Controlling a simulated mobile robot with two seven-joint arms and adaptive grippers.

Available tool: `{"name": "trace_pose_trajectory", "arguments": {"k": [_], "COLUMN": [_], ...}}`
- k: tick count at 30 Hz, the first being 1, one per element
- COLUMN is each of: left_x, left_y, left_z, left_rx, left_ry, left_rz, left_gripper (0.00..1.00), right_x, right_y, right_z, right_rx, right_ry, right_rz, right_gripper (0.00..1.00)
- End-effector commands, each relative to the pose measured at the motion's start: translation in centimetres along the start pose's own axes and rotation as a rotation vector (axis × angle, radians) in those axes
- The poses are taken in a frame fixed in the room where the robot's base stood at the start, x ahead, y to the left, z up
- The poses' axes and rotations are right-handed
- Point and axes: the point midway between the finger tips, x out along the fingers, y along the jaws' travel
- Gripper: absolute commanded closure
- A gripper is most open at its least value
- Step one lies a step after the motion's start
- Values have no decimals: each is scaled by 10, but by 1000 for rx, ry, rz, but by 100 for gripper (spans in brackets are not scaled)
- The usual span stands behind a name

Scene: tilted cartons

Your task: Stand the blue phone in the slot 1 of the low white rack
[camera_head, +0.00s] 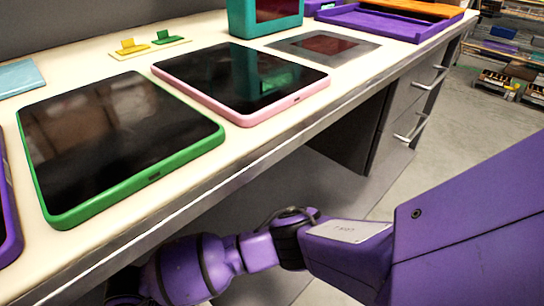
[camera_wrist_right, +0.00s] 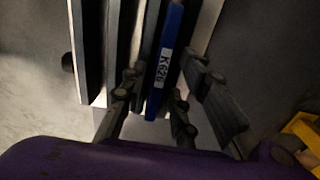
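In the right wrist view a slim blue item (camera_wrist_right: 169,50), likely the blue phone, stands on edge with a white label reading about "K626". My right gripper (camera_wrist_right: 163,72) has one dark finger on each side of it. The fingers look spread, with gaps to the blue item; firm contact is not visible. Pale strips (camera_wrist_right: 207,28) show beside it; I cannot tell whether they belong to the low white rack. Slot 1 cannot be made out. In the head view my purple right arm reaches in low in front of the desk, its gripper hidden. My left gripper is not in view.
Dark upright slabs (camera_wrist_right: 88,50) stand close left of the blue item. On the desk (camera_head: 262,134) lie a green-framed tablet (camera_head: 115,130) and a pink-framed tablet (camera_head: 230,75). A teal box (camera_head: 240,20) and purple tray (camera_head: 345,20) stand farther back.

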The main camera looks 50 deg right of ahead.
Motion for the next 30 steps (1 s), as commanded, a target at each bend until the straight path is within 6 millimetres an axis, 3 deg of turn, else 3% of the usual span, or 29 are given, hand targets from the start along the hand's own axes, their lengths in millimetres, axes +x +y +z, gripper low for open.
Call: {"name": "trace_pose_trajectory", "arguments": {"k": [11,14,24,30], "left_x": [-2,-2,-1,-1], "left_y": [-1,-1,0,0], "left_z": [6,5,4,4], "left_rx": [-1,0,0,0], "left_ry": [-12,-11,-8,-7], "left_rz": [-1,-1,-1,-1], "left_gripper": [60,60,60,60], "right_x": [-6,-18,-89,-115], "right_y": [-2,-3,-3,-2], "right_z": [1,1,1,1], "right_rx": [-1,-1,-3,-2], "right_ry": [-1,-2,-2,-1], "right_rz": [-4,-7,-8,-5], "right_gripper": [67,67,67,67]}}
